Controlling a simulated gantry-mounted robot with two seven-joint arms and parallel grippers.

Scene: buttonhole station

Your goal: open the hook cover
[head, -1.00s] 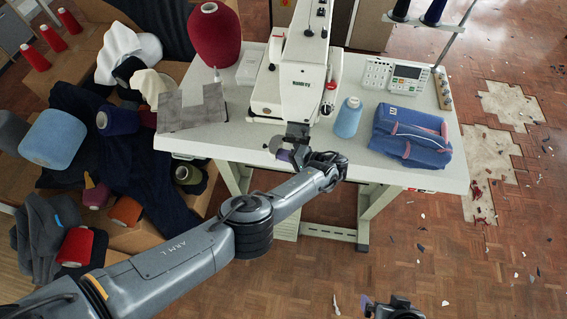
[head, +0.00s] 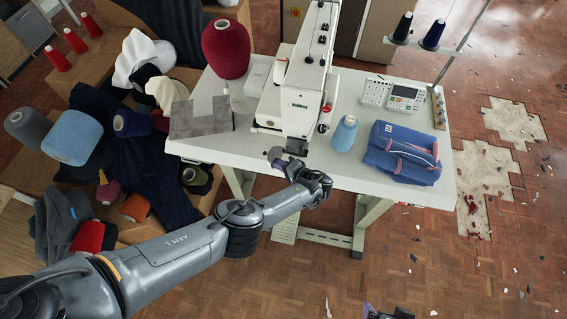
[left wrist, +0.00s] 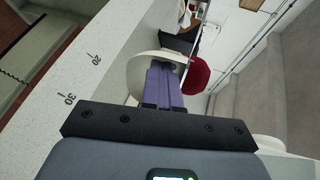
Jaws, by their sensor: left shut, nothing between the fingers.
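The white sewing machine (head: 298,112) stands on the white table. A dark part (head: 297,147) shows at its lower front, by the table's front edge. I cannot clearly make out the hook cover or whether it is open. My left gripper (head: 277,155) is at the front edge, just below and left of that dark part; I cannot tell whether it touches it. In the left wrist view its purple fingers (left wrist: 165,85) are shut with nothing between them, in front of a rounded white machine part (left wrist: 141,76).
On the table (head: 215,152) are a grey cloth (head: 200,118), a red cone (head: 226,50), a blue spool (head: 345,133), a folded blue denim piece (head: 402,153) and a control panel (head: 392,95). Spools and cloths crowd the left side.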

